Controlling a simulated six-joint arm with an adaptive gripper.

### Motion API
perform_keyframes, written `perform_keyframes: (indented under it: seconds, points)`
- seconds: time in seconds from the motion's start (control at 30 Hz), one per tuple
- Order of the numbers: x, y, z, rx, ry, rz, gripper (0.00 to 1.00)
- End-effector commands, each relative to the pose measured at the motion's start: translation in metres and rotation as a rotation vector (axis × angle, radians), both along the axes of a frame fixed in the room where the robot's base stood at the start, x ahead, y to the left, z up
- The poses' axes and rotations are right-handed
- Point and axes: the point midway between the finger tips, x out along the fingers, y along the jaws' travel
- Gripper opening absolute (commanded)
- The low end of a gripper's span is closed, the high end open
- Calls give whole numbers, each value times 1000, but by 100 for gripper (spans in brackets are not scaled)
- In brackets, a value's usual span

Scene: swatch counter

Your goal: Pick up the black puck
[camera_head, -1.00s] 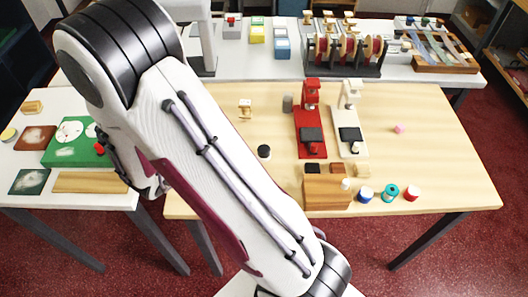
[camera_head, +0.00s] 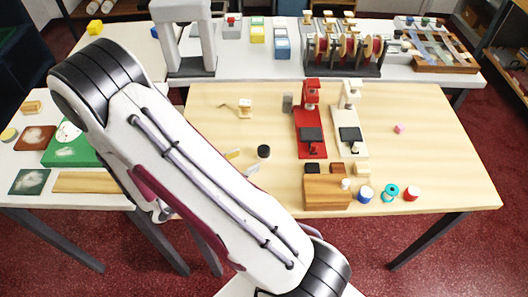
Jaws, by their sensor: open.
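The black puck (camera_head: 264,151) is a small dark disc lying on the wooden table, left of the red stand and just right of my arm's forearm. Its top is clear and nothing touches it. My white and black arm crosses the left half of the view. My gripper is hidden behind the arm, so its fingers do not show.
A red stand (camera_head: 312,146) and a cream stand (camera_head: 353,139) are right of the puck. A wooden block (camera_head: 322,195) and several spools are nearer the front edge. The table's right side is mostly free.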

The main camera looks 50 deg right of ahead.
Motion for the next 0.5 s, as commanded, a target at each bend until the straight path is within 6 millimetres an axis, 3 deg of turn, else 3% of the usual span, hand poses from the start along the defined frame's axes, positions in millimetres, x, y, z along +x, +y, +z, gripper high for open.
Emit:
perform_keyframes:
  seconds: [0.5]
  points:
    - [0, -24, -9, 1, 0, 0, 47]
